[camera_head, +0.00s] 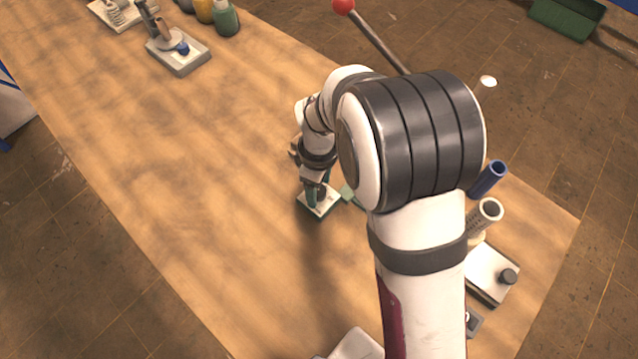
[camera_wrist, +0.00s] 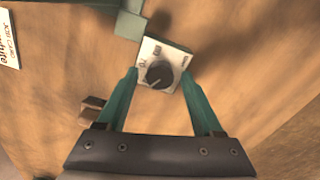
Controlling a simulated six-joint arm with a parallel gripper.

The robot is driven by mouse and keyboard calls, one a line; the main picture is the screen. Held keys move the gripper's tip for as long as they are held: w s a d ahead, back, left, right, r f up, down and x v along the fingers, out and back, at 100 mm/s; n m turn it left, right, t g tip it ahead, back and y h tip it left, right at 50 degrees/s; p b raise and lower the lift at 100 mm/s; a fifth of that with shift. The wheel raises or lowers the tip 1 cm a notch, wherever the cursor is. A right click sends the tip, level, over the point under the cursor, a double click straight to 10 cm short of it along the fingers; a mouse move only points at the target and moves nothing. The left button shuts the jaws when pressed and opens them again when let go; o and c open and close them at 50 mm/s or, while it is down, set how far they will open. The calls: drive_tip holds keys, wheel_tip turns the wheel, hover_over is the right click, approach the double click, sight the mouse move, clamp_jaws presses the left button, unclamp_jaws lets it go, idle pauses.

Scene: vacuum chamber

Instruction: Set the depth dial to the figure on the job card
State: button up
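The depth dial (camera_wrist: 159,73) is a dark round knob on a small white plate (camera_wrist: 176,52) with dark marks around it. My gripper (camera_wrist: 160,75) has green fingers, set apart on either side of the knob and plate, with visible space between them and the knob. In the head view my gripper (camera_head: 318,190) is down at the white plate (camera_head: 321,209), and the knob is mostly hidden there. The job card (camera_wrist: 8,40) is cut off at the left edge of the wrist view; its figure is not readable.
A green block (camera_wrist: 130,22) adjoins the plate, and a small brown block (camera_wrist: 92,108) lies to the left. In the head view, a blue tube (camera_head: 488,178), a white cylinder (camera_head: 485,214) and a plate with a black knob (camera_head: 493,275) stand at right.

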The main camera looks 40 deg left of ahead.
wheel_tip(320, 180, up, 16)
idle(0.5)
drive_tip(key=shift+f, duration=0.15)
drive_tip(key=w+d+r+m, duration=0.25)
drive_tip(key=d+m, duration=0.55)
drive_tip(key=d, duration=0.4)
drive_tip(key=s+d+m+y, duration=0.1)
drive_tip(key=s+d+m, duration=0.5)
drive_tip(key=d+m, duration=0.3)
drive_tip(key=s+d+f+m, duration=0.1)
drive_tip(key=s+d+m, duration=0.5)
drive_tip(key=d+m, duration=0.3)
drive_tip(key=shift+m+y, duration=0.4)
